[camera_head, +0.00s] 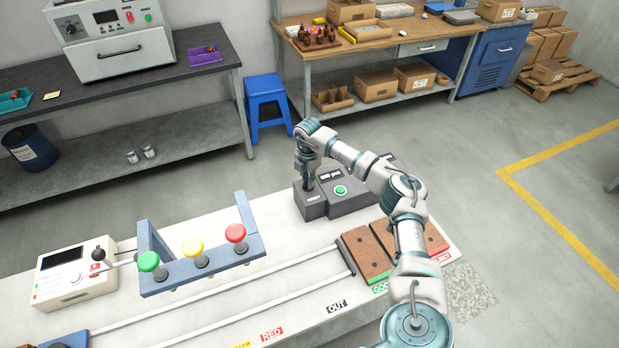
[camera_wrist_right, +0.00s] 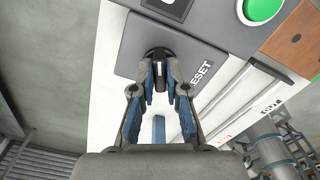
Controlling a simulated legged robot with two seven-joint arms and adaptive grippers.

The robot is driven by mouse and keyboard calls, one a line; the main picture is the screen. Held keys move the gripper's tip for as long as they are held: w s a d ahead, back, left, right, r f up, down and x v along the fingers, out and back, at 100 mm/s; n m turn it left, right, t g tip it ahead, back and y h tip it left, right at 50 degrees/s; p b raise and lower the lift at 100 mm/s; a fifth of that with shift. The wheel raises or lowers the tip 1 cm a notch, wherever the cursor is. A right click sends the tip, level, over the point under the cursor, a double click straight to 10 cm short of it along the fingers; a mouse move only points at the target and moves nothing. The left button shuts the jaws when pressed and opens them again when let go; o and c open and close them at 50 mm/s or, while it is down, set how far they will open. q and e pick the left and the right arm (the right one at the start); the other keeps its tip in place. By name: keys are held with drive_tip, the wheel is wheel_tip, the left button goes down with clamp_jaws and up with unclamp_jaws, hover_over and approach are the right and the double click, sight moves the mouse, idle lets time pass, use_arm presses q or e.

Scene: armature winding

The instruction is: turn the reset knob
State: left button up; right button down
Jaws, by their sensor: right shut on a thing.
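The reset knob (camera_wrist_right: 158,56) is black with a white line and sits on a grey panel beside the printed word RESET in the right wrist view. My right gripper (camera_wrist_right: 160,75) is shut on the knob, its two fingers on either side of it. In the head view my right gripper (camera_head: 307,182) reaches down onto the dark grey control box (camera_head: 345,203), and the arm partly hides the box. A green button (camera_head: 341,190) is on the box; it also shows in the right wrist view (camera_wrist_right: 262,8). My left gripper is not in view.
On the white bench (camera_head: 290,225), a blue rack (camera_head: 205,268) holds green, yellow and red knobs left of the box. A white device (camera_head: 75,277) stands at far left. Brown blocks (camera_head: 366,254) lie close to my right arm. A blue stool (camera_head: 266,104) stands behind on the floor.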

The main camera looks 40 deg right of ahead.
drive_tip(key=n+p, duration=0.1)
drive_tip(key=n, duration=0.2)
drive_tip(key=n+p, duration=0.1)
drive_tip(key=n, duration=0.2)
drive_tip(key=shift+w+r+n+p, duration=0.1)
drive_tip(key=shift+r+n+p, duration=0.1)
drive_tip(key=shift+n+p, duration=0.15)
drive_tip(key=shift+n, duration=0.35)
drive_tip(key=n+p, duration=0.1)
drive_tip(key=n, duration=0.2)
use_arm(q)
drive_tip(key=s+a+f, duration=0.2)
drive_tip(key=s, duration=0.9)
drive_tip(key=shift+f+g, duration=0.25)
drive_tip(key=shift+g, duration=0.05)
use_arm(e)
drive_tip(key=shift+f+n, duration=0.1)
drive_tip(key=shift+n, duration=1.2)
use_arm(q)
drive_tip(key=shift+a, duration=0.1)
use_arm(e)
drive_tip(key=c, duration=1.2)
unclamp_jaws()
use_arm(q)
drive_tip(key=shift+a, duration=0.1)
